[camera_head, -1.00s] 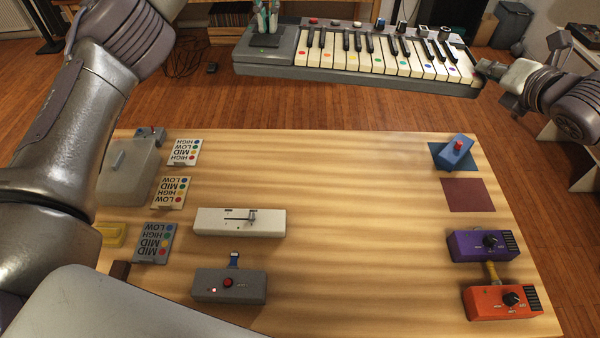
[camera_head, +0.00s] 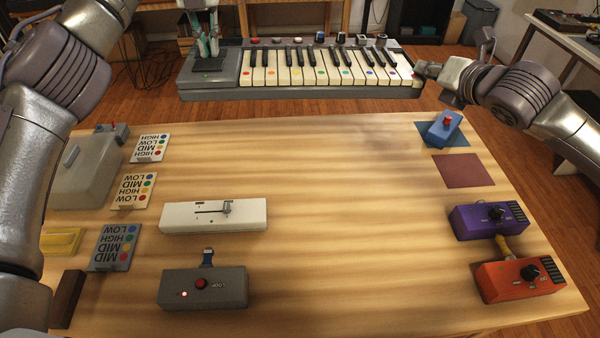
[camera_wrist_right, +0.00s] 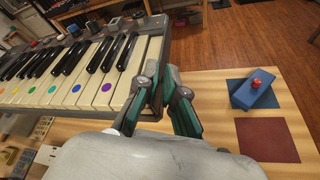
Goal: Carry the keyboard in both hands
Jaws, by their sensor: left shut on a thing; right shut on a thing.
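The keyboard (camera_head: 300,92) is grey with white and black keys and coloured dots. It hangs level beyond the table's far edge in the head view. My left gripper (camera_head: 205,44) points down and is shut on its left end, at the dark panel. My right gripper (camera_head: 422,72) is shut on its right end. In the right wrist view the keyboard (camera_wrist_right: 70,89) fills the upper left, and my right gripper (camera_wrist_right: 168,104) has its teal fingers at the keyboard's end. The exact contact is partly hidden.
The wooden table (camera_head: 330,240) is bare in the middle. A blue pedal (camera_head: 441,130) stands at its back right near a maroon square (camera_head: 463,171). Purple (camera_head: 488,220) and orange (camera_head: 518,280) pedals are at right; a white slider box (camera_head: 214,216) and grey pedal (camera_head: 203,288) at left.

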